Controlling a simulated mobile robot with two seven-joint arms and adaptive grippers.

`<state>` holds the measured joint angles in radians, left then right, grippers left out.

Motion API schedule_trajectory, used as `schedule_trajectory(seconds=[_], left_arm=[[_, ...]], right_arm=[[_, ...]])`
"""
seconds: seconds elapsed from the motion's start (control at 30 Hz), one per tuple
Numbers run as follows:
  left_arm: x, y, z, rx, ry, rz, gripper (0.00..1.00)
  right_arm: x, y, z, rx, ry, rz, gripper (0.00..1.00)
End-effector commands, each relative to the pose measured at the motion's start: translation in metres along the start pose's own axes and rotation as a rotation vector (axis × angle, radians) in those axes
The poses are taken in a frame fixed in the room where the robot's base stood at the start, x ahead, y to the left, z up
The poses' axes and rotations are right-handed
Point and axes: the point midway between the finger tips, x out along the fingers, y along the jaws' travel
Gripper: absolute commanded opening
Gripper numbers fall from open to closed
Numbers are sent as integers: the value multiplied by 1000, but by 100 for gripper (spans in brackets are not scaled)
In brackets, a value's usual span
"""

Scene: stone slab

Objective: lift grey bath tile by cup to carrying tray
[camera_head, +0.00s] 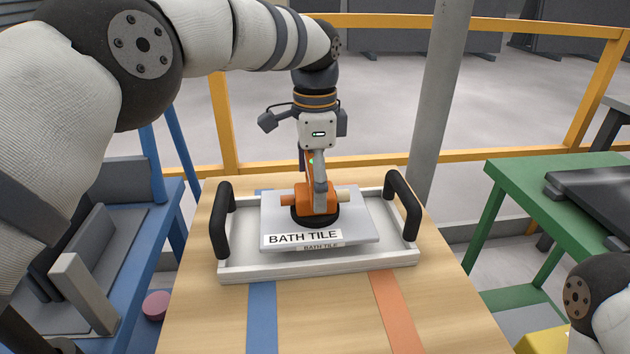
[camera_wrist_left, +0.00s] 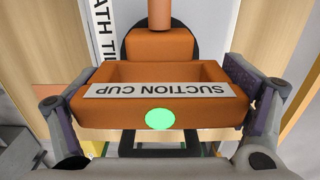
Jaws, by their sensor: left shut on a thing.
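The grey bath tile (camera_head: 272,215) is a flat slab with a white "BATH TILE" label, over the carrying tray (camera_head: 240,266). A second, smaller such label shows just below its front edge; I cannot tell whether it belongs to another tile. The orange suction cup (camera_head: 303,199) has its dark pad on the tile's top. My left gripper (camera_head: 319,180) is shut on the suction cup from above. In the left wrist view, its fingers (camera_wrist_left: 155,103) flank the orange body marked "SUCTION CUP" (camera_wrist_left: 110,108), with a green light lit. Any gap between tile and tray floor is hidden. My right gripper is out of view.
The tray has black handles at left (camera_head: 220,222) and right (camera_head: 403,205) and stands on a wooden table (camera_head: 330,315) with blue and orange stripes. A blue bench (camera_head: 165,225) is at left, a green table (camera_head: 540,185) at right. A grey post (camera_head: 437,95) and yellow railing (camera_head: 385,22) stand behind.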

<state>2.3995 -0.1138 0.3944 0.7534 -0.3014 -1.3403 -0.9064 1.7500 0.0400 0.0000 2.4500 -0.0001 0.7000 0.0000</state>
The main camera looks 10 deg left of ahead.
Motion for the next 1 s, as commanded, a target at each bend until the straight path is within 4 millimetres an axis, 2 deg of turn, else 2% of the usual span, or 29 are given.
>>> schedule_trajectory(seconds=[0.27,1.0], left_arm=[[1,-1,0,-1,2,-4,51],[30,0,0,0,1,-2,51]], right_arm=[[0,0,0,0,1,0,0],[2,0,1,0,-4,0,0]])
